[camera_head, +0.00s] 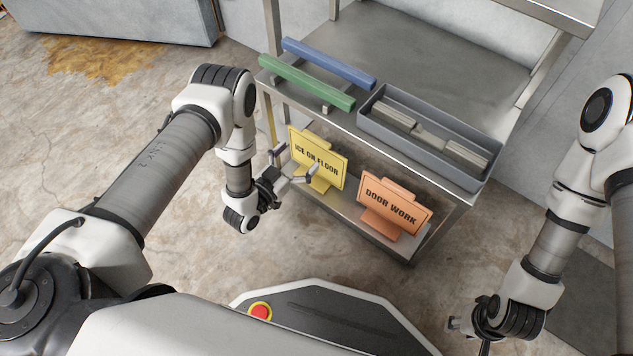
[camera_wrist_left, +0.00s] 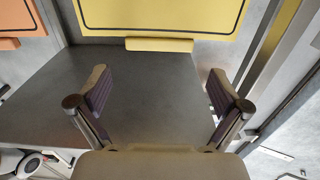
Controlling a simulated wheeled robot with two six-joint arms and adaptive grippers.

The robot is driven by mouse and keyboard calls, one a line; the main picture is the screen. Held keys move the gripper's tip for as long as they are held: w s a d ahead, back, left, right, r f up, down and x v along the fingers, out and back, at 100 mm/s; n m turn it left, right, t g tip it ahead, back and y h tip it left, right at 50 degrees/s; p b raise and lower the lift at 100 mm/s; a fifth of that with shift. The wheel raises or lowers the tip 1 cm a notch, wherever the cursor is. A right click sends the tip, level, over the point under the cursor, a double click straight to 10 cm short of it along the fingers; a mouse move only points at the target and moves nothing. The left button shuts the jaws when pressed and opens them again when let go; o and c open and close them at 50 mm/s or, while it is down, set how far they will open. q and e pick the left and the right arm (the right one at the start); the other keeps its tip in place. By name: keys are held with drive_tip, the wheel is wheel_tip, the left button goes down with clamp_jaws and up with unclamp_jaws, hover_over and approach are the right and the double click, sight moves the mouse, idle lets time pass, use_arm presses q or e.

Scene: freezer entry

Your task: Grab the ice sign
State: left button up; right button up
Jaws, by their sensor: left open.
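The yellow ice sign (camera_head: 318,158), reading "ICE ON FLOOR", stands upright on the lower shelf of the metal cart (camera_head: 407,245). My left gripper (camera_head: 297,165) is open and empty just in front of the sign's left part. In the left wrist view, the sign (camera_wrist_left: 165,14) is beyond the open fingers of my left gripper (camera_wrist_left: 160,90), with its yellow lower ledge (camera_wrist_left: 158,45) between and ahead of the fingertips. I see no contact. My right gripper (camera_head: 470,330) is at the lower right, away from the cart, and its fingers are too unclear to judge.
An orange "DOOR WORK" sign (camera_head: 392,203) stands right of the ice sign. The upper shelf holds a green bar (camera_head: 306,82), a blue bar (camera_head: 328,62) and a grey bin (camera_head: 430,137) of blocks. A cart post (camera_wrist_left: 270,50) is close by on the right in the wrist view.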

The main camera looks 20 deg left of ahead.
sight(315, 141)
use_arm(q)
drive_tip(key=b+x, duration=0.1)
drive_tip(key=x, duration=0.1)
drive_tip(key=b+x, duration=0.2)
drive_tip(key=x, duration=0.1)
drive_tip(key=b+x, duration=0.2)
drive_tip(key=shift+w+d+f, duration=0.1)
drive_tip(key=shift+w+f, duration=0.1)
drive_tip(key=shift+f, duration=0.1)
drive_tip(key=shift+w+r, duration=0.1)
drive_tip(key=shift+r, duration=0.05)
drive_tip(key=c, duration=1.5)
